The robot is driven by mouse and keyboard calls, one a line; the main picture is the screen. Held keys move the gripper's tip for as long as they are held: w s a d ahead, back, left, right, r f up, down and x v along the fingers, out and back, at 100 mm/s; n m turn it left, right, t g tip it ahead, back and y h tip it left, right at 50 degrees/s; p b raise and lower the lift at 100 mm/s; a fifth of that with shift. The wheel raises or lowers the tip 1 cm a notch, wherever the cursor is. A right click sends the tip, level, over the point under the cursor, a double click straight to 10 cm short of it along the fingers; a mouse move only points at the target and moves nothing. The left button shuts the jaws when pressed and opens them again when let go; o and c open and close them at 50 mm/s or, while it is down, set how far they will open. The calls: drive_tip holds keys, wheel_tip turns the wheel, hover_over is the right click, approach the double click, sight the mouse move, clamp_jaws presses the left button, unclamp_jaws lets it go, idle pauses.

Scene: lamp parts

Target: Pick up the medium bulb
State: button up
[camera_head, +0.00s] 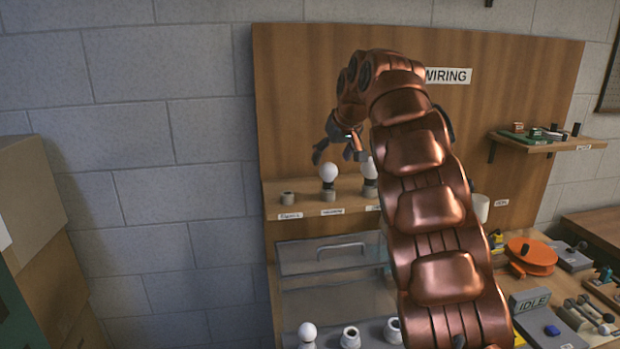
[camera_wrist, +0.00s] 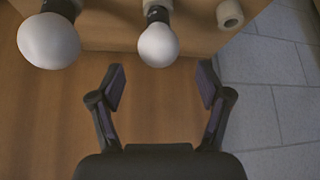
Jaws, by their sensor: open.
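The medium bulb (camera_head: 329,172) is white and round with a dark base. It stands upright in a socket on the wall shelf, above a small label that seems to read MEDIUM. In the wrist view the bulb (camera_wrist: 158,46) is just beyond the fingertips, roughly centred between them. My gripper (camera_head: 338,152) is open and empty, near the bulb's top in the head view. In the wrist view the gripper (camera_wrist: 162,84) shows both fingers apart, with nothing between them.
A larger bulb (camera_wrist: 48,41) stands close beside it; my arm partly hides this bulb (camera_head: 369,168) in the head view. An empty socket (camera_head: 287,198) is on the other side. Below are a clear-lidded case (camera_head: 325,258) and another bulb (camera_head: 307,333). A small shelf (camera_head: 550,146) is at right.

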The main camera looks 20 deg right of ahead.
sight(330, 165)
drive_tip(key=shift+w+d+f, duration=0.2)
drive_tip(key=shift+d+f, duration=0.25)
drive_tip(key=shift+f, duration=0.15)
drive_tip(key=shift+w+a+f+p, duration=0.2)
drive_tip(key=shift+w+f+p, duration=0.05)
drive_tip(key=shift+f+p, duration=0.25)
drive_tip(key=shift+w+a+f+p, duration=0.25)
drive_tip(key=shift+f+p, duration=0.15)
drive_tip(key=shift+f, duration=0.1)
drive_tip(key=shift+p+x, duration=0.3)
drive_tip(key=shift+x, duration=0.9)
drive_tip(key=shift+d, duration=0.1)
drive_tip(key=c, duration=1.1)
drive_tip(key=shift+r, duration=0.15)
